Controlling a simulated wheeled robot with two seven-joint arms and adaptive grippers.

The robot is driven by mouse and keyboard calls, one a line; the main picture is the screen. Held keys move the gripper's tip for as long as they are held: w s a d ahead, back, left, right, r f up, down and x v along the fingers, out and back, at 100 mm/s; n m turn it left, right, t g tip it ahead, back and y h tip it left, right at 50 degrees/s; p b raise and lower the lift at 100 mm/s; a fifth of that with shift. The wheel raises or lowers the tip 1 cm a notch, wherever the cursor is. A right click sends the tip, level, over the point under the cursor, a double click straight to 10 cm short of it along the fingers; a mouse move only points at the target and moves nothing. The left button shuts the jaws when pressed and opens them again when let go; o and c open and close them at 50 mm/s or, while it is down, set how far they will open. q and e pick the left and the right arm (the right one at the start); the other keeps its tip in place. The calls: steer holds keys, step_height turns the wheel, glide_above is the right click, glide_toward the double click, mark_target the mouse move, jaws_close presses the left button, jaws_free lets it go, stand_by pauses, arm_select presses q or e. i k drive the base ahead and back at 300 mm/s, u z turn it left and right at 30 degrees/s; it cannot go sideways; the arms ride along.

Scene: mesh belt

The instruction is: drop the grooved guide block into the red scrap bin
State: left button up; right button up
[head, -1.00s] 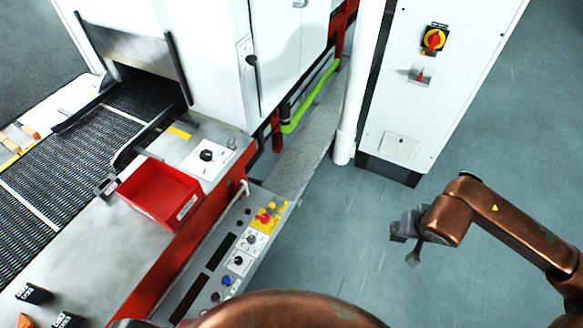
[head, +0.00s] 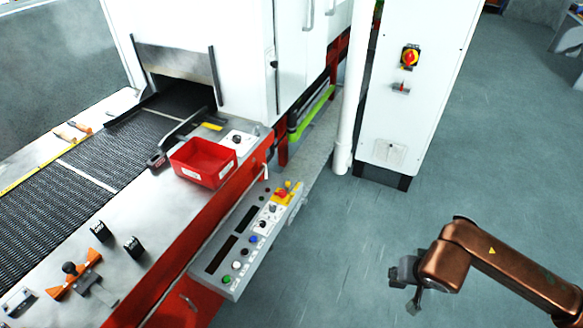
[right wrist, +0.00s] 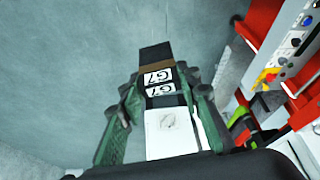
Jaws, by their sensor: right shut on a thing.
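The red scrap bin (head: 203,178) stands on the metal deck beside the mesh belt in the head view. It is open at the top, and no block shows in it. My right gripper (head: 405,283) is over open floor at the right, well away from the bin. In the right wrist view its green fingers (right wrist: 158,118) are shut on a block (right wrist: 155,55) with a dark end, a brownish band and G7 labels. I take this as the grooved guide block, but its groove cannot be made out. My left gripper is not in view.
A control panel (head: 240,250) with buttons juts out below the bin. Two small black blocks (head: 98,230) (head: 132,246) and an orange fixture (head: 72,275) are on the deck. A white cabinet (head: 405,110) stands behind. The floor between gripper and panel is clear.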

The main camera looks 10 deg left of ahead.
mark_target(210, 166)
steer(key=u, duration=1.95)
steer(key=i, duration=0.45)
steer(key=z, duration=0.15)
